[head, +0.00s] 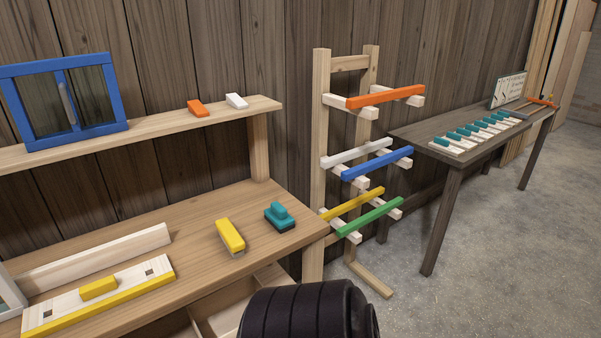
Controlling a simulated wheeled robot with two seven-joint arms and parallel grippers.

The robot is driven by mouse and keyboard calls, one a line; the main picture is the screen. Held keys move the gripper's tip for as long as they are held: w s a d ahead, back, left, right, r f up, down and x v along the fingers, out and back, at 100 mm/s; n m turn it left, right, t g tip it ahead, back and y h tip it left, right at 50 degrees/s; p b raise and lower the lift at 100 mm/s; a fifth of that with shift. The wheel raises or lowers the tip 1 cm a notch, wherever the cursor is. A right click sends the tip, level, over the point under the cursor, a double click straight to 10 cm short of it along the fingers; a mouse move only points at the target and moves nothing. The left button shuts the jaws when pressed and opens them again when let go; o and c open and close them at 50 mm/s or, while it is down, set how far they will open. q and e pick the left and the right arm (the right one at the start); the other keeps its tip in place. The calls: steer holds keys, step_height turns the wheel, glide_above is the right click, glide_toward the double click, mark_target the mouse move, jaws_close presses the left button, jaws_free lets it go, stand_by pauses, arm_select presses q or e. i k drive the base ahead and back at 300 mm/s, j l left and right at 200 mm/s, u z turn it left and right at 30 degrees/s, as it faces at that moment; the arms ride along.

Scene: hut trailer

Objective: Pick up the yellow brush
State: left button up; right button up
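A yellow block with a pale grey underside (230,234), which looks like the yellow brush, lies on the wooden workbench (190,220) near its front edge. It stands free, left of a teal block with a dark base (279,217). A second, smaller yellow block (98,288) sits on a pale board with a yellow front edge (60,311) at the left. Neither of my grippers shows. A black ribbed rounded part at the bottom centre, apparently of my own arm, hides some of the area below the bench.
A shelf (155,125) above the bench holds a blue-framed window, an orange block (198,108) and a white block (236,101). A rack with coloured bars (375,216) stands right of the bench. A dark table (430,132) with teal-topped pieces is farther right.

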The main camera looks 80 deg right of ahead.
mark_target(233, 242)
steer(key=z, duration=2.1)
steer(key=i+l, duration=0.15)
steer(key=l, duration=0.2)
